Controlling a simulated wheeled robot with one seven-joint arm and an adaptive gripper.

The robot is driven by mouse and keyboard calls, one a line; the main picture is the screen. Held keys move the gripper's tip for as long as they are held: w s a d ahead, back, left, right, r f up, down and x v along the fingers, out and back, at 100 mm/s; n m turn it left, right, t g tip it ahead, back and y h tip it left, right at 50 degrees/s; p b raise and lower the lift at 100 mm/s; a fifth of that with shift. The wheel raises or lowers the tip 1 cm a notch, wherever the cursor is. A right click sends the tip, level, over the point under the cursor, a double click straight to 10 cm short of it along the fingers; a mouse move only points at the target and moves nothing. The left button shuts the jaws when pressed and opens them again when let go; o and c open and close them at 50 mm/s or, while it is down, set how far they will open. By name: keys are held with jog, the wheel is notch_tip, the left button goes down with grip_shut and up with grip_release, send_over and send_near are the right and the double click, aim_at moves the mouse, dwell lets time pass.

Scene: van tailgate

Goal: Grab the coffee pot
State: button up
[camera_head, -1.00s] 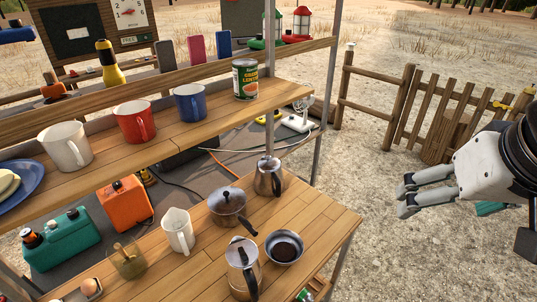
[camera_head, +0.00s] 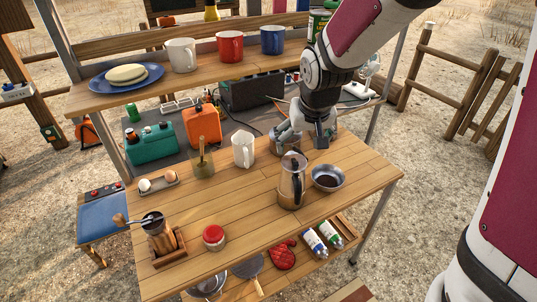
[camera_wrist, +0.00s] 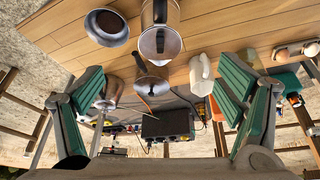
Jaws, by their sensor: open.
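A tall metal coffee pot (camera_head: 291,182) with a dark handle stands upright on the lower wooden table. It also shows at the top of the wrist view (camera_wrist: 160,40). My gripper (camera_head: 304,139) is open and empty, behind the coffee pot and above the table, by a lidded metal saucepan (camera_head: 283,148). In the wrist view its two teal-padded fingers are spread wide, with the saucepan (camera_wrist: 152,82) between them and the coffee pot beyond. A second metal pot (camera_wrist: 109,94) shows near the left finger; my gripper hides it in the head view.
A metal bowl (camera_head: 328,178) with dark contents stands close to the coffee pot's right. A white jug (camera_head: 243,150) and a glass (camera_head: 202,163) stand to the left. The upper shelf (camera_head: 150,78) holds several mugs and a plate. The table's middle front is mostly clear.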

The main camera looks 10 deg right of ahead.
aim_at(296, 162)
jog(key=x, duration=0.7)
jog(key=shift+w+f, duration=0.1)
jog(key=shift+f, duration=0.35)
jog(key=shift+p+x, duration=0.4)
jog(key=shift+x, duration=2.45)
jog(key=shift+w+r, duration=0.1)
jog(key=shift+w, duration=0.05)
jog(key=shift+r, duration=0.1)
jog(key=c, duration=2)
